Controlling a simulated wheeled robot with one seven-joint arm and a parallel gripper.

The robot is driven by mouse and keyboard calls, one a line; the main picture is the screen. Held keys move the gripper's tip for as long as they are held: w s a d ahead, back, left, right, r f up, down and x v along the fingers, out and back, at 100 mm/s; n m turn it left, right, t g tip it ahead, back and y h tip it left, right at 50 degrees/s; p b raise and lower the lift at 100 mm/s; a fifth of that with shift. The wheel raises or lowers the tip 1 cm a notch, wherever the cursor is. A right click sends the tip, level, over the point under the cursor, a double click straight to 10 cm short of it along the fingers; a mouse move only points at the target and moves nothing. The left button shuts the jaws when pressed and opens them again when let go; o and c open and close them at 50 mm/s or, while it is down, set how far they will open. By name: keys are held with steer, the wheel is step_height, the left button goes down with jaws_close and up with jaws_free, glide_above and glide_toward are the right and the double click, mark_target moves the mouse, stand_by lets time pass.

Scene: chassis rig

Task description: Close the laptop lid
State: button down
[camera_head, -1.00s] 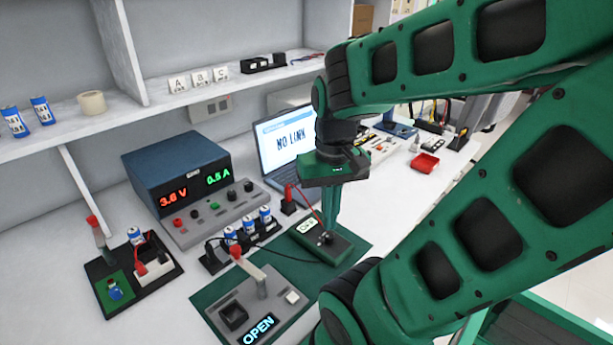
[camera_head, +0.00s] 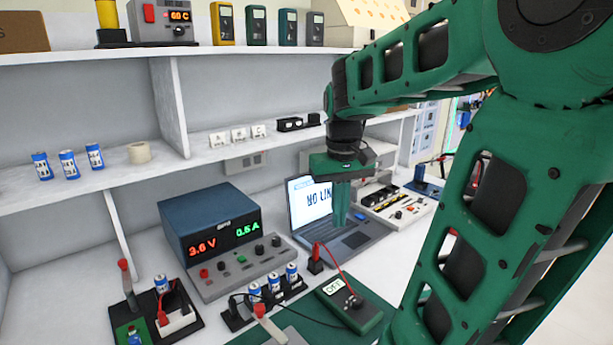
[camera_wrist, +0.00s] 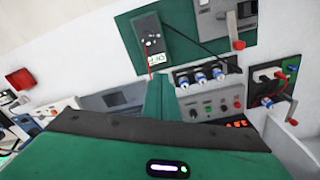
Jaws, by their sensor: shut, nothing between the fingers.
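The laptop (camera_head: 352,244) stands open on the bench, its lit screen (camera_head: 305,203) upright and reading "NO LINK". My gripper (camera_head: 340,224) is shut and empty. It points down in front of the right part of the screen, over the keyboard side, and hides part of the screen. I cannot tell whether the fingertips touch the laptop. In the wrist view my shut fingers (camera_wrist: 160,80) point away from the camera, and a dark part of the laptop (camera_wrist: 118,98) shows to their left, mostly hidden by the gripper body.
A power supply (camera_head: 213,235) stands left of the laptop. A meter (camera_head: 348,302) with a red lead lies in front, beside blue cells in a holder (camera_head: 265,298). A parts tray (camera_head: 395,205) is right of the laptop. A shelf (camera_head: 225,150) runs above and behind it.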

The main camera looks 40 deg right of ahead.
steer(key=w+d+r+n+t, duration=0.1)
steer(key=w+d+r+n, duration=0.1)
steer(key=w+d, duration=0.75)
steer(key=w+d+r+n, duration=0.1)
steer(key=w+d, duration=0.3)
steer(key=w, duration=1)
steer(key=w+d+r+n+t, duration=0.1)
steer(key=w+d+r+n, duration=0.1)
steer(key=w+d, duration=0.65)
steer(key=w+a+f, duration=0.2)
steer(key=w+f, duration=0.2)
steer(key=f, duration=0.5)
steer(key=shift+w+a+f+y, duration=0.25)
steer(key=shift+w+f+y, duration=0.05)
steer(key=shift+f, duration=0.05)
steer(key=shift+s, duration=0.1)
